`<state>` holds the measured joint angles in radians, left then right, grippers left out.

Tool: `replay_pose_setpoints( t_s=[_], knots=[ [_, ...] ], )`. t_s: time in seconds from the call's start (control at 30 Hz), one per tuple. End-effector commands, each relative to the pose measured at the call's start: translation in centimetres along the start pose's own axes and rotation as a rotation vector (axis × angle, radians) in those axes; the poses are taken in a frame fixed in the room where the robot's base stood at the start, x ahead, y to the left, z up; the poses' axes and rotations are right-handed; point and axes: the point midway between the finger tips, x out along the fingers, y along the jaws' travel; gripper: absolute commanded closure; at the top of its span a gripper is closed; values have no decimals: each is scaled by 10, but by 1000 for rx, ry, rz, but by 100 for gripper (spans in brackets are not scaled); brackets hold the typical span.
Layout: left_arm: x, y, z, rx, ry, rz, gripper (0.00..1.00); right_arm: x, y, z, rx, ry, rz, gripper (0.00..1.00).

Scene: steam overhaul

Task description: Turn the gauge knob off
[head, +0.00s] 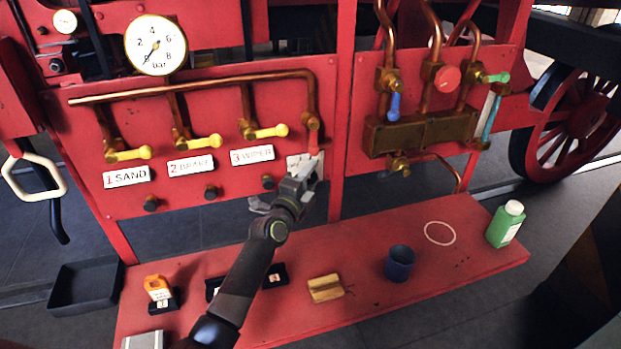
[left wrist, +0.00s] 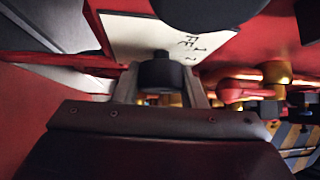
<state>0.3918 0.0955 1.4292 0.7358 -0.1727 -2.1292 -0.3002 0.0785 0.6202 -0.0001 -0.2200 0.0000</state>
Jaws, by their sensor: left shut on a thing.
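My left gripper (head: 304,176) reaches up to the red panel, below the red valve handle (head: 313,140) at the right end of the copper pipe. In the left wrist view the gripper (left wrist: 160,90) is shut on a short black knob (left wrist: 160,72). A white label plate (left wrist: 140,35) lies just behind the knob, with black lettering I cannot fully read. In the head view the gripper hides this knob. The round pressure gauge (head: 155,45) is at upper left, its needle pointing to the lower left. My right gripper is not in view.
Yellow valve handles (head: 205,142) and several black knobs (head: 211,191) line the panel to the left. Below, the red bench (head: 330,240) carries a blue cup (head: 399,263), a wooden block (head: 325,288), a green bottle (head: 506,223) and an orange tag (head: 157,288).

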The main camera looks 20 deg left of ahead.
Motion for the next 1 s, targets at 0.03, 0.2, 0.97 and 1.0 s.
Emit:
replay_pose_setpoints(
  t_s=[0.03, 0.2, 0.97, 1.0],
  knots=[
    [0, 4, 0, -6, -1, -9, 85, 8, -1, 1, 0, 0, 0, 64],
    [-1, 7, 1, -46, -3, -50, 85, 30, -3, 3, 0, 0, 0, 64],
    [0, 0, 0, -379, -20, -378, 85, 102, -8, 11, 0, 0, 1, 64],
    [0, 0, 0, -397, -20, -394, 85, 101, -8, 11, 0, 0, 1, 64]
  ],
)
